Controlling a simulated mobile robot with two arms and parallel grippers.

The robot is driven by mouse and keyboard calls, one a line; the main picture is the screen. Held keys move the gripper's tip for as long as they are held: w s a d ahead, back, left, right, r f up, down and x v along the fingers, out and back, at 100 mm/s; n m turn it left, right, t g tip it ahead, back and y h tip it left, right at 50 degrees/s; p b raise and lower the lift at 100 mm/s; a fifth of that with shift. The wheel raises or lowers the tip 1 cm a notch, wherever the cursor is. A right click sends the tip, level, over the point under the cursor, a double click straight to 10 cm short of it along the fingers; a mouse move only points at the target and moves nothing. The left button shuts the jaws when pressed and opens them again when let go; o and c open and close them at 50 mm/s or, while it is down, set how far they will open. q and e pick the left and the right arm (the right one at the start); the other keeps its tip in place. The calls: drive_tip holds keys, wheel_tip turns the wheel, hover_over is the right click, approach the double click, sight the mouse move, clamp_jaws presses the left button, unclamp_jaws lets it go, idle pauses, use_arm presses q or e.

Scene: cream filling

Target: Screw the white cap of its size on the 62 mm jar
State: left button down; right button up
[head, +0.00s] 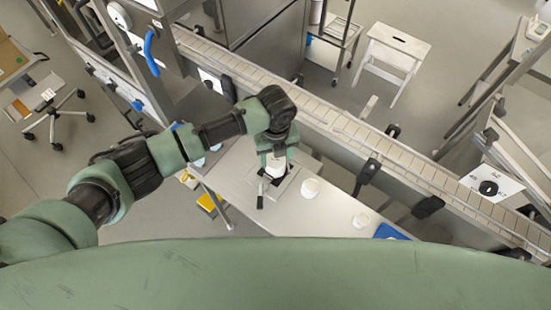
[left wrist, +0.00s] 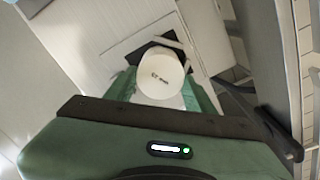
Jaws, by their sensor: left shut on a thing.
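My left gripper (head: 272,160) points down over a grey clamp plate (head: 288,185) on the table. In the left wrist view its green fingers (left wrist: 160,92) are shut on a round white cap (left wrist: 161,70). Small dark print on its top ends in "mm"; the number is too small to read surely. The white body between the fingers also shows in the head view (head: 275,171). The fingers hide its sides, so I cannot tell where cap and jar meet. My right gripper is not in view.
A larger white round piece (head: 310,188) and a smaller one (head: 361,220) stand on the grey table (head: 330,214) to the right. A blue item (head: 390,232) is at the table's right end. A conveyor (head: 325,116) runs behind. The table between the white pieces is clear.

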use_arm(q)
drive_tip(key=shift+c, duration=2.3)
unclamp_jaws()
